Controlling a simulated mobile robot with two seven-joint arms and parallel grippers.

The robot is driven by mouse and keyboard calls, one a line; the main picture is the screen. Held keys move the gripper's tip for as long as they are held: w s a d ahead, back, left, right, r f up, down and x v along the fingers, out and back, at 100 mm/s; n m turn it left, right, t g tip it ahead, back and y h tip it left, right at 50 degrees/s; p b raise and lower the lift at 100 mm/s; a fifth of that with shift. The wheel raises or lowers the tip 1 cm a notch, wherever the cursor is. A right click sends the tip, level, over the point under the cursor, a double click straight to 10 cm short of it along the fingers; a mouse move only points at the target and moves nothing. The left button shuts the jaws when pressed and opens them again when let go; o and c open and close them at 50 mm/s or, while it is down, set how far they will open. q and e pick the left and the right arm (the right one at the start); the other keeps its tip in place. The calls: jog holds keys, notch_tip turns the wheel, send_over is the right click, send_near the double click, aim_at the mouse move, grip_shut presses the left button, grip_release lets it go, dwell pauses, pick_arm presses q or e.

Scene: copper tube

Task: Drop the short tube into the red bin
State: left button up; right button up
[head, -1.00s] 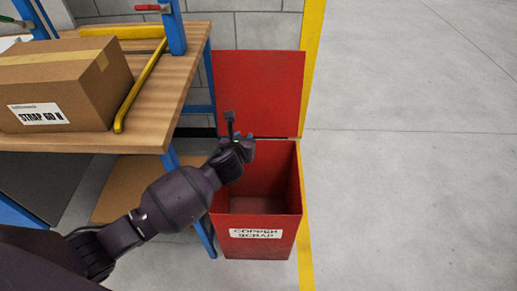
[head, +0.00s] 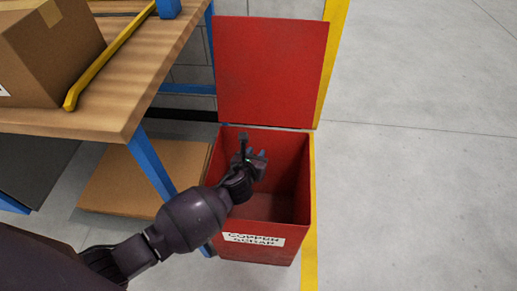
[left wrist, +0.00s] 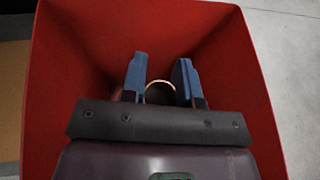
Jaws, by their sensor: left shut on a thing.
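The red bin (head: 262,252) stands on the floor beside the workbench, its lid (head: 271,72) raised at the back and a "COPPER SCRAP" label on its front. My left gripper (head: 257,158) is over the bin's opening in the head view. In the left wrist view my left gripper (left wrist: 160,80) is shut on the short tube (left wrist: 160,87), whose round copper end shows between the blue fingers. Red bin walls (left wrist: 85,60) surround the gripper there. The tube cannot be made out in the head view. My right gripper is not in view.
The wooden workbench (head: 150,75) with blue legs stands left of the bin. A cardboard box (head: 50,50) and a yellow bar (head: 110,60) are on it. A brown board (head: 130,180) lies low under the bench. Grey floor (head: 420,180) right of the bin is clear.

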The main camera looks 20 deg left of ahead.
pick_arm(q)
notch_tip(320, 180, down, 2)
jog(key=shift+b, duration=0.6)
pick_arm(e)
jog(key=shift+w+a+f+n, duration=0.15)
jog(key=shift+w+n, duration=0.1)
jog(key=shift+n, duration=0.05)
pick_arm(q)
jog(key=shift+r, duration=0.15)
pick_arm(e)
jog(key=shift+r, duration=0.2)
